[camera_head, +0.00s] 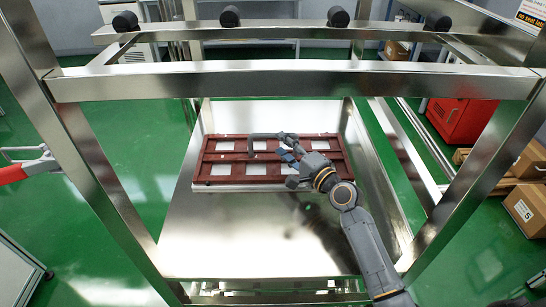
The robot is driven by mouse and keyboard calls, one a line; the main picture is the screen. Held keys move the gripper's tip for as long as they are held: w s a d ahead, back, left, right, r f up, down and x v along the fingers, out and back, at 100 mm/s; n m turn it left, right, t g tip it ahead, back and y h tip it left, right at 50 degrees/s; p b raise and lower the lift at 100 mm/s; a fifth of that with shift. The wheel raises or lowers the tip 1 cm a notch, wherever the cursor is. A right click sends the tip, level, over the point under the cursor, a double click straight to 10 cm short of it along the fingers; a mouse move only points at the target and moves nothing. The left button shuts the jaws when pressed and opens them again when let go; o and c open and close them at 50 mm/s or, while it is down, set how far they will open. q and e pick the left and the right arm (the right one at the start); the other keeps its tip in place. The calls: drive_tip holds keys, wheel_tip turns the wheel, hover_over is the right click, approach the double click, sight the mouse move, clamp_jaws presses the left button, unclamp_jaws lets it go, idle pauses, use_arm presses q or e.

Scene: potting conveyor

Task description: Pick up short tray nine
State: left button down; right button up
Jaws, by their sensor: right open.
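A low reddish-brown tray (228,158) with cross bars and several white square openings lies flat on a shiny metal surface, with a pale edge along its front. No number is readable on it, so I cannot tell whether it is short tray nine. My right gripper (288,168) is open over the right half of the tray, its arm coming from the lower right. I cannot tell whether its fingers touch the tray. The gripper hides part of the tray. A dark grey bar (265,136) shows at the tray's back edge; its nature is unclear. My left gripper is not in view.
A metal frame with a crossbar (290,80) and slanting posts surrounds the surface. The metal surface (225,235) in front of the tray is bare. A red box (462,118) and cardboard boxes (525,208) stand at right on the green floor.

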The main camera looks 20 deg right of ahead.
sight(273, 135)
drive_tip(key=shift+w+a+r, duration=0.15)
drive_tip(key=shift+w, duration=0.35)
drive_tip(key=x, duration=0.4)
drive_tip(key=shift+w+p, duration=0.25)
drive_tip(key=shift+p, duration=0.05)
clamp_jaws()
drive_tip(key=shift+r, duration=0.1)
